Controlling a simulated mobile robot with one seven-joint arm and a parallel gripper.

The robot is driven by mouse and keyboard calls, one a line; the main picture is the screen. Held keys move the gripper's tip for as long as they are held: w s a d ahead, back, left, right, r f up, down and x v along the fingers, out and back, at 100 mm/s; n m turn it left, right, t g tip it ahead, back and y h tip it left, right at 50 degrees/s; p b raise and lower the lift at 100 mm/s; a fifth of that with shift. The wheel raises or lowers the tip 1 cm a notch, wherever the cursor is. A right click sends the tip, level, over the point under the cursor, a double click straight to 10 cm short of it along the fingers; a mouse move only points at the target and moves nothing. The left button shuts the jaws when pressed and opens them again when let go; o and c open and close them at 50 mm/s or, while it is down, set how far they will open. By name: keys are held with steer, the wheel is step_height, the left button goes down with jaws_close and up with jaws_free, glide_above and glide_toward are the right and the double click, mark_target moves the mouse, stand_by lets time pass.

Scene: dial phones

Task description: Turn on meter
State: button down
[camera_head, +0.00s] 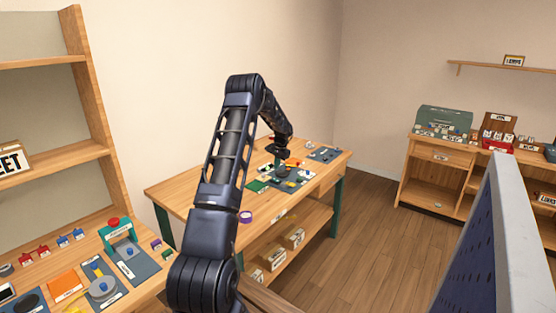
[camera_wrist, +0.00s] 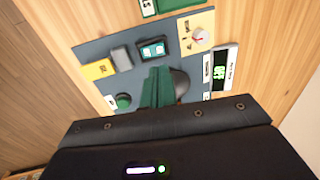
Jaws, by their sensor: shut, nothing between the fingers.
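My gripper's green fingers (camera_wrist: 158,86) are shut and empty, pointing down at a dark grey panel (camera_wrist: 95,52) in the wrist view. On the panel are a round green button (camera_wrist: 123,101) left of the fingertips and a dark round knob (camera_wrist: 181,84) just right, partly hidden by them. A white unit with a lit green readout (camera_wrist: 219,72) sits at the right. A yellow plate with a white dial and red pointer (camera_wrist: 201,37) is at the upper right. Labels are too small to tell which part is the meter. In the head view, my gripper (camera_head: 278,166) is over the workbench panel.

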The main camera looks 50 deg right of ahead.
mark_target(277, 180)
steer(key=f, duration=0.3)
steer(key=w+f, duration=0.1)
steer(key=f, duration=0.2)
steer(key=shift+w+f, duration=0.2)
steer(key=shift+f, duration=0.2)
steer(key=shift+w+f+g, duration=0.15)
steer(key=shift+f+g, duration=0.15)
steer(key=shift+g, duration=0.1)
steer(key=shift+s+f, duration=0.15)
steer(key=shift+s, duration=0.15)
steer(key=shift+s+a, duration=0.1)
steer(key=shift+s, duration=0.6)
step_height(277, 180, up, 14)
steer(key=s, duration=0.1)
steer(key=shift+s+r, duration=0.2)
